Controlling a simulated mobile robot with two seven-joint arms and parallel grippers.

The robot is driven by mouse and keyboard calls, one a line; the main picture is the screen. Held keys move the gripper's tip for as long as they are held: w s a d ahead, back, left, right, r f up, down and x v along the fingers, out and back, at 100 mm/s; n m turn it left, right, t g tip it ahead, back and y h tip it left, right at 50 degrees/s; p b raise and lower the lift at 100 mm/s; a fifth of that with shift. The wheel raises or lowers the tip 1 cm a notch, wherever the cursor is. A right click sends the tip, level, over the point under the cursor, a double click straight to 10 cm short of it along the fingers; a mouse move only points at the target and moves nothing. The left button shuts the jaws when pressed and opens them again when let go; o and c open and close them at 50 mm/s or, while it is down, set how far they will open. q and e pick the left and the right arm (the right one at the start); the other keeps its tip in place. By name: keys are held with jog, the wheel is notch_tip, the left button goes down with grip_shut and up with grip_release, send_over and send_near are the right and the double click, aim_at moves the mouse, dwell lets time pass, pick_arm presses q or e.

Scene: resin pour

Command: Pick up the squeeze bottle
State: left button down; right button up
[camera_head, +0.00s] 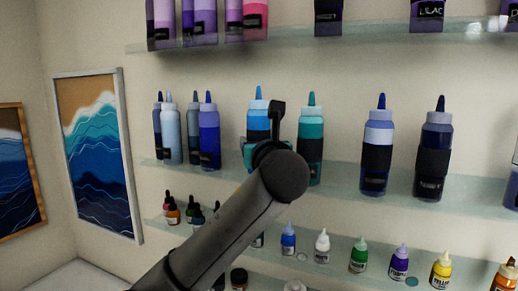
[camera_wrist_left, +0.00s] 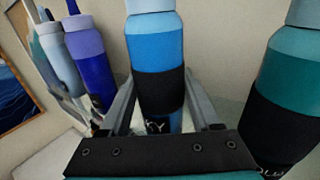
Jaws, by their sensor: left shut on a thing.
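In the left wrist view the bottle (camera_wrist_left: 155,50) is between the two fingers, with part of a label reading "KY" low down. My left gripper (camera_wrist_left: 160,90) is shut on it around the black band. In the head view the left gripper (camera_head: 262,142) is mostly behind my own wrist. I cannot tell whether the bottle's base touches the shelf. My right gripper is not in view.
A teal bottle (camera_head: 310,140) stands close on the right, with dark blue bottles (camera_head: 376,145) farther along the glass shelf (camera_head: 345,195). A purple-blue bottle (camera_head: 209,135) and others are to the left. Small bottles (camera_head: 322,244) line the shelf below. Another shelf (camera_head: 375,35) is above.

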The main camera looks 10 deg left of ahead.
aim_at(261, 115)
pick_arm(q)
notch_tip(261, 115, up, 6)
jog(key=shift+r+b, duration=0.1)
jog(key=shift+b, duration=0.4)
jog(key=s+a, duration=0.2)
jog(key=s, duration=0.7)
jog(key=s+a, duration=0.1)
jog(key=s, duration=0.9)
jog(key=shift+a+b, duration=0.35)
jog(key=shift+s, duration=0.1)
